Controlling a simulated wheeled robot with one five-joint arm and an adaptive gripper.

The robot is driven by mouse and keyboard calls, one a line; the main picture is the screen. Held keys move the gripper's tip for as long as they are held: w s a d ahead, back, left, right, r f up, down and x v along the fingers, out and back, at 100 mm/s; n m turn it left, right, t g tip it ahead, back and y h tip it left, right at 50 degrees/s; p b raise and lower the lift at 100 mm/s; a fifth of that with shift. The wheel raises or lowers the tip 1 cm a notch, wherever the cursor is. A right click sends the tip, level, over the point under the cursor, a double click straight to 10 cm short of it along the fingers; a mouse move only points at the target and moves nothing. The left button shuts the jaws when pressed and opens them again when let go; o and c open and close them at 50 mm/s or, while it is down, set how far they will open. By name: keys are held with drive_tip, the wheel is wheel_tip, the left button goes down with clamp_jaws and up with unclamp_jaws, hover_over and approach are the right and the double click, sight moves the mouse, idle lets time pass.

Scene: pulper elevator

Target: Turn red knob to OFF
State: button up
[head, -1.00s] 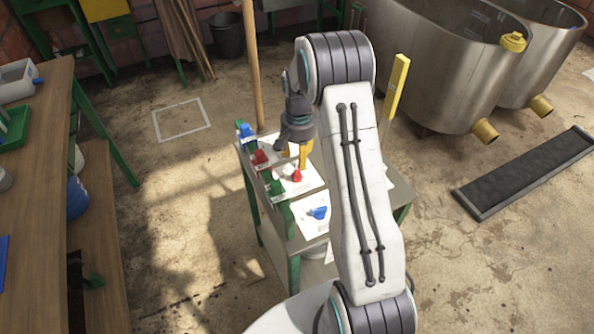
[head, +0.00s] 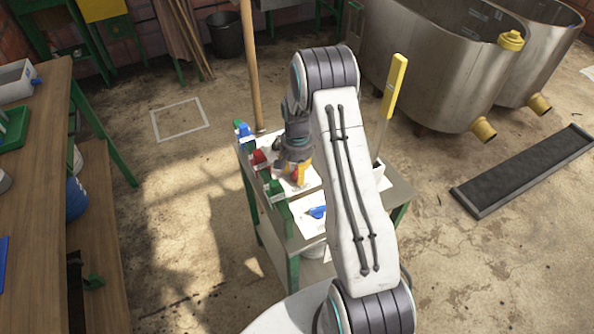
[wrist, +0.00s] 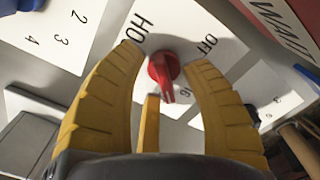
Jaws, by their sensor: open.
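The red knob (wrist: 162,67) sits on a white label plate (wrist: 215,18) in the wrist view. Its pointer end points down in the picture, toward my gripper's palm. Lettering that reads like "HO" is at the upper left of the knob, and lettering that looks like "OFF" is at the upper right. My gripper (wrist: 168,58) is open, with yellow fingers on both sides of the knob and gaps to each. A third yellow finger is just below left of it. In the head view my gripper (head: 300,170) is over the small table and mostly hides the knob.
The small green-legged table (head: 399,190) also bears a blue knob (head: 317,212) on another white plate. Blue, red and green parts line its left edge. A wooden pole (head: 250,60) stands behind, and a yellow upright bar (head: 396,85) stands at right.

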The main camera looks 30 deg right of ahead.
drive_tip(key=shift+c, duration=0.2)
clamp_jaws()
idle(0.5)
drive_tip(key=n+b, duration=0.2)
drive_tip(key=n, duration=0.2)
drive_tip(key=shift+w+f+n+b, duration=0.1)
drive_tip(key=shift+n+b, duration=0.3)
drive_tip(key=n+b, duration=0.2)
drive_tip(key=n, duration=0.3)
drive_tip(key=shift+n, duration=0.3)
drive_tip(key=n+b, duration=0.1)
drive_tip(key=n, duration=0.4)
drive_tip(key=shift+w, duration=0.15)
drive_tip(key=shift+a+n+b, duration=0.1)
drive_tip(key=shift+n+b, duration=0.3)
drive_tip(key=shift+n, duration=2)
